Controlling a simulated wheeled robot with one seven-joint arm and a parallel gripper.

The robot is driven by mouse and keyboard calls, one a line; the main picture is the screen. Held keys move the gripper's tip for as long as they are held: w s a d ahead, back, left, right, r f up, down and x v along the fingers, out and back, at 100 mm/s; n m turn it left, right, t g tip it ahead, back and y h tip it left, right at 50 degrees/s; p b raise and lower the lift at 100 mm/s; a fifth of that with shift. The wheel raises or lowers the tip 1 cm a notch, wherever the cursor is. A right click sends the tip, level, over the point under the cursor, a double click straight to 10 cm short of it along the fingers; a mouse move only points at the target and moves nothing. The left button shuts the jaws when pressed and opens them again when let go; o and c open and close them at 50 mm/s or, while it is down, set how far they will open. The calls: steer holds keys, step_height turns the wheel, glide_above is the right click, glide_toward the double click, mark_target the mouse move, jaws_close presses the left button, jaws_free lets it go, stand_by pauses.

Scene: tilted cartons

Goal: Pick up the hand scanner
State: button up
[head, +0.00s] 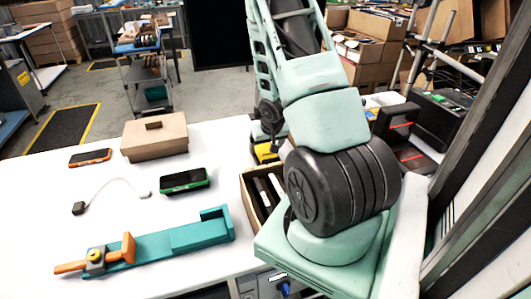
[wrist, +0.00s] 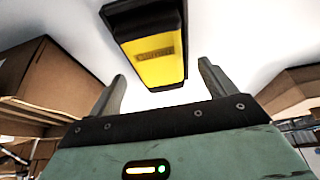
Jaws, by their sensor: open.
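A black-and-yellow handheld device (wrist: 150,50), which looks like the hand scanner, lies on the white surface in the wrist view. It has a dark rim and faint lettering on its yellow face. My gripper (wrist: 161,68) is open, its two fingers apart on either side of the device's near end, with nothing held. I cannot tell the exact gap between fingers and device. In the head view a small yellow patch (head: 265,152), probably the same device, shows beside my arm.
The white table (head: 70,215) also holds a green-edged device (head: 185,181), an orange-edged device (head: 90,158), a lidded carton (head: 154,137), a cable (head: 115,183) and a teal fixture (head: 170,243). An open box (head: 248,195) sits beside my arm. A brown carton (wrist: 55,85) stands left in the wrist view.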

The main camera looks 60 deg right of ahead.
steer(key=shift+w+d+f, duration=0.15)
steer(key=shift+w+f, duration=0.05)
steer(key=shift+f, duration=0.5)
steer(key=c, duration=1)
steer(key=shift+o, duration=0.2)
steer(key=shift+r, duration=0.1)
